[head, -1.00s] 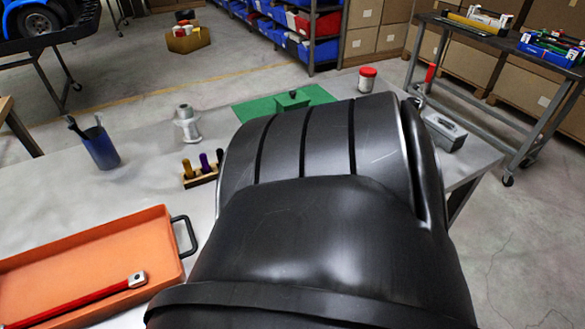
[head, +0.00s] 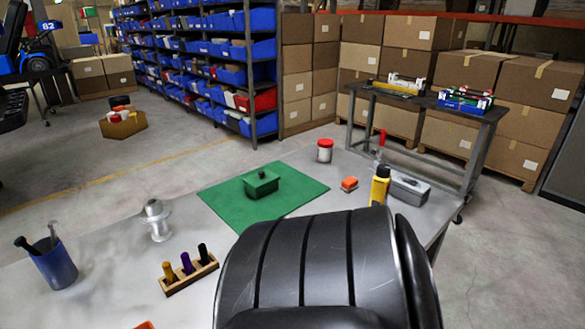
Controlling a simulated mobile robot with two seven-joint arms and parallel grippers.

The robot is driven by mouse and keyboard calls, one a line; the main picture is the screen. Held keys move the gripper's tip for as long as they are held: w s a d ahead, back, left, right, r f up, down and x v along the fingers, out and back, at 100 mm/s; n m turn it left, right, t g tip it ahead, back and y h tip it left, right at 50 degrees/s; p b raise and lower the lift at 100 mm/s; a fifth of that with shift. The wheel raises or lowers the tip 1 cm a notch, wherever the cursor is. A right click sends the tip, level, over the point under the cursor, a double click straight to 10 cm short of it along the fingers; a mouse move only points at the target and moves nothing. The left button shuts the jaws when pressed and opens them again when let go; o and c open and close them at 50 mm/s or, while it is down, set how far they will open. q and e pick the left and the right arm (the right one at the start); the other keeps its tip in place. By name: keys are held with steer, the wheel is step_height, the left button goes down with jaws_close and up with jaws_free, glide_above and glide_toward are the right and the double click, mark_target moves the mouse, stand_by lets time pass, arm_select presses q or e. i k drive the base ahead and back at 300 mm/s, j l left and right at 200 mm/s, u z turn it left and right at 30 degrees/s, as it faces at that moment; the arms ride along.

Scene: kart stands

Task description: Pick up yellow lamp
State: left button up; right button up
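The yellow lamp (head: 380,187) shows as a yellow upright body with a black part on top. It stands near the far right end of the grey table (head: 110,255), beside a grey metal box (head: 409,188). Its lower end is hidden behind a large black ribbed shape in the lower middle of the view; I cannot tell whether this shape is part of me. Neither of my grippers is in view.
A green mat (head: 222,198) bears a green box (head: 262,183). A red-lidded jar (head: 324,152) and a small orange block (head: 349,184) are near the lamp. A peg rack (head: 190,275), a metal spool (head: 157,220) and a blue cup (head: 55,266) stand left. A dark bench (head: 425,100) stands behind.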

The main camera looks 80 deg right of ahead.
mark_target(378, 195)
steer(key=z, duration=3.2)
steer(key=i+l+u, duration=0.1)
steer(key=l, duration=0.2)
steer(key=i, duration=0.05)
